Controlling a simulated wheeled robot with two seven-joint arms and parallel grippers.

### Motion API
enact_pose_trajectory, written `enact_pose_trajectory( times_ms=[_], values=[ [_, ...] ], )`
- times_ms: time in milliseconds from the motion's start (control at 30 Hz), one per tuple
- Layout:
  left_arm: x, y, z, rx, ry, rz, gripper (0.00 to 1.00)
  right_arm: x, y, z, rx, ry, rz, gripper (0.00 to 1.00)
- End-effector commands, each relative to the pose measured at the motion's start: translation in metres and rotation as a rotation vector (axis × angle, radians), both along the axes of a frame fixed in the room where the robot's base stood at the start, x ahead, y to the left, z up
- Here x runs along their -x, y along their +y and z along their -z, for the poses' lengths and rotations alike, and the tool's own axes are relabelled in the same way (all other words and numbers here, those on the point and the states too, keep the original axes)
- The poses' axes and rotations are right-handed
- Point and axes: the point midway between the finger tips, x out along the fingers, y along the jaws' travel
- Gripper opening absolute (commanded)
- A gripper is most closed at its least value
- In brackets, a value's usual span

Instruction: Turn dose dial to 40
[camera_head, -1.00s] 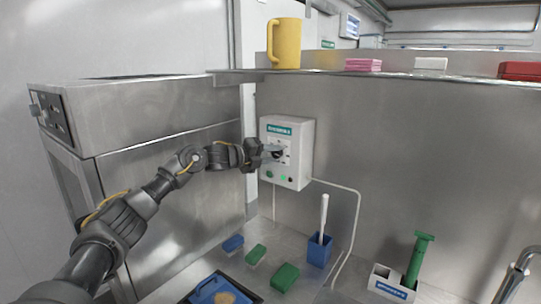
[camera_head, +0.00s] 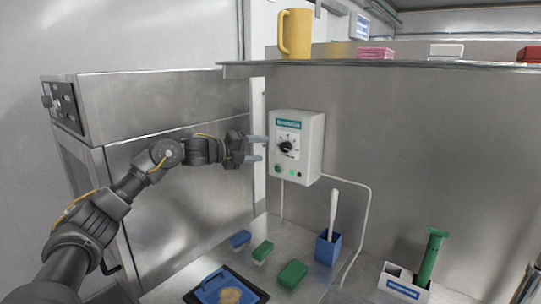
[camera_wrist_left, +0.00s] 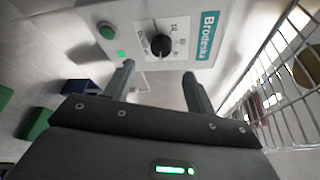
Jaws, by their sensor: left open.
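The dose dial (camera_head: 286,147) is a black knob on the front of a white wall box (camera_head: 311,143) with a teal label and green lights below. In the left wrist view the dial (camera_wrist_left: 162,45) shows dark against a printed scale, whose numbers are too small to read surely. My left gripper (camera_head: 262,148) is open, its two fingers pointing at the box, apart from the dial and just left of it. In the left wrist view the open fingers (camera_wrist_left: 158,84) stand below the dial with nothing between them.
A shelf (camera_head: 420,67) runs above the box and holds a yellow mug (camera_head: 296,33). On the counter below are a blue holder (camera_head: 327,248) with a white-handled tool, several small blocks and a green tool (camera_head: 431,255). A cable (camera_head: 369,215) hangs from the box.

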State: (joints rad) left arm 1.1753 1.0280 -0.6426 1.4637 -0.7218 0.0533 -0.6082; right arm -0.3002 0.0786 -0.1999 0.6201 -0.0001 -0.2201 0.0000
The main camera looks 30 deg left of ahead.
Motion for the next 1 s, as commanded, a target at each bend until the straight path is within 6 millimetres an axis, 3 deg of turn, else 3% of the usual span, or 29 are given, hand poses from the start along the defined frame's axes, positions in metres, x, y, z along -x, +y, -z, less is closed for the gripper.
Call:
enact_pose_trajectory(
  times_ms=[233,767,867,1000],
  values=[
    [0.020,0.011,-0.002,0.000,0.000,0.000,0.55,0.000,0.000,0.009,0.000,0.000,0.000,0.36],
    [0.021,0.011,-0.004,0.000,0.000,0.001,0.55,0.000,-0.002,0.008,0.002,0.000,-0.001,0.36],
    [0.021,0.011,-0.009,0.000,-0.001,0.000,0.55,0.000,-0.002,0.003,0.002,0.000,-0.001,0.36],
    [0.021,0.011,-0.033,0.000,-0.001,0.000,0.55,0.000,-0.002,-0.021,0.002,0.000,-0.001,0.36]
  ],
)
